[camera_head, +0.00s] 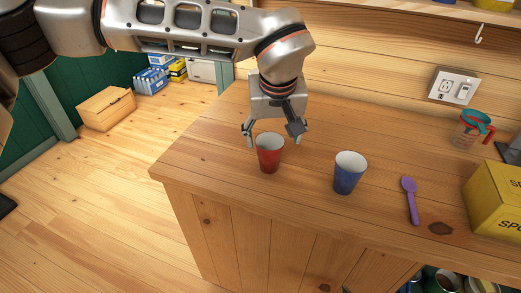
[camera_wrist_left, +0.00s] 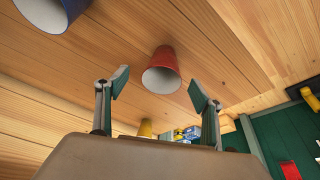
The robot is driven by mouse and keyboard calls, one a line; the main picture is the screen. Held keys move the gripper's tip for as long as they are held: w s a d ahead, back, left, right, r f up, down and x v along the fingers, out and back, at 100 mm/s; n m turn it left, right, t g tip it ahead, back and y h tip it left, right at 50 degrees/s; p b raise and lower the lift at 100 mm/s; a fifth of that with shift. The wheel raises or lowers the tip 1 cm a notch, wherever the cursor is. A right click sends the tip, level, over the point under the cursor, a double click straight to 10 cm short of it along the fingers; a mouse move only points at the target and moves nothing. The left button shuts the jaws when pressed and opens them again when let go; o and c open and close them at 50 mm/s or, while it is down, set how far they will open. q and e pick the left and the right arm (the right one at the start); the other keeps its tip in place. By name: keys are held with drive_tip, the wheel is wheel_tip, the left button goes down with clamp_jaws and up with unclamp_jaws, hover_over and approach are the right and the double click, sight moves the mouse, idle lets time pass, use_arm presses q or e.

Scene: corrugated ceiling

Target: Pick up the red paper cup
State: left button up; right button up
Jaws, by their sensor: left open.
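The red paper cup (camera_head: 269,155) stands upright on the wooden counter (camera_head: 215,165), near its left end. My left gripper (camera_head: 271,131) is open, just above and behind the red cup in the head view. In the left wrist view the red cup (camera_wrist_left: 163,66) appears beyond the fingertips, between the two open fingers (camera_wrist_left: 158,88), with its white inside showing. Nothing is between the fingers that I can see gripped. My right gripper is in neither view.
A blue paper cup (camera_head: 348,173) stands to the right of the red one. A purple spoon (camera_head: 411,202), a yellow box (camera_head: 497,200) and a measuring cup (camera_head: 471,130) are farther right. The counter's left edge is close to the red cup.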

sight(270, 148)
use_arm(q)
drive_tip(key=shift+w+a+f+y, duration=0.15)
drive_tip(key=shift+w+a+f, duration=0.25)
drive_tip(key=shift+w, duration=0.15)
drive_tip(key=shift+w+a+f+y, duration=0.15)
drive_tip(key=shift+w+a+f, duration=0.2)
drive_tip(key=shift+w, duration=0.15)
drive_tip(key=f, duration=0.4)
drive_tip(key=shift+w+d+f, duration=0.15)
drive_tip(key=shift+w+d, duration=0.25)
drive_tip(key=shift+w+a+f+t, duration=0.1)
drive_tip(key=shift+w+f+t, duration=0.1)
drive_tip(key=shift+f+t, duration=0.15)
drive_tip(key=c, duration=0.9)
